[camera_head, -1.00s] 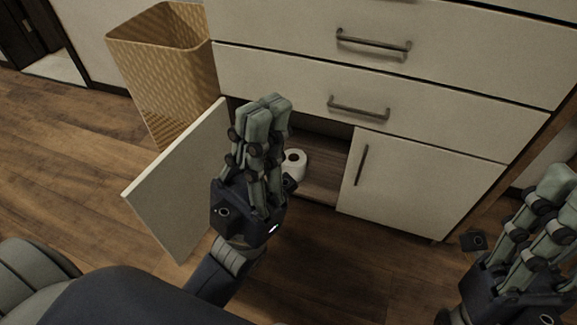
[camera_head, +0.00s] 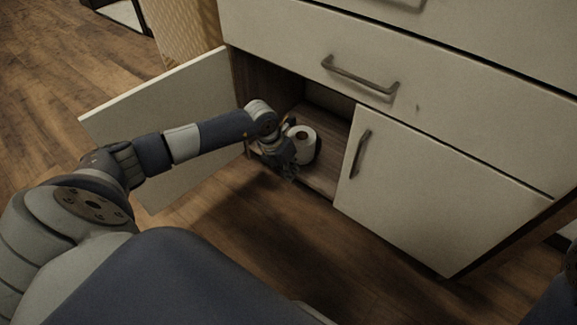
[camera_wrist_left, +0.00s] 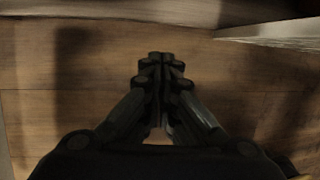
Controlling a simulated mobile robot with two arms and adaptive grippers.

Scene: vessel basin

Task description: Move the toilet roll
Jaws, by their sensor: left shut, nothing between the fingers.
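The white toilet roll (camera_head: 303,147) stands upright inside the open lower cabinet, its round top and dark core hole showing in the head view. My left gripper (camera_head: 288,168) is low at the cabinet opening, just left of the roll and close to it. The gripper hides part of the roll's left side; I cannot tell whether they touch. In the left wrist view the left gripper's fingers (camera_wrist_left: 160,62) are together with nothing between them, over wooden boards. The roll does not show in that view. My right gripper is not in view.
The left cabinet door (camera_head: 170,110) stands open beside my left arm. The right door (camera_head: 440,185) is shut, with a vertical handle. A drawer with a handle (camera_head: 360,76) is above the opening.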

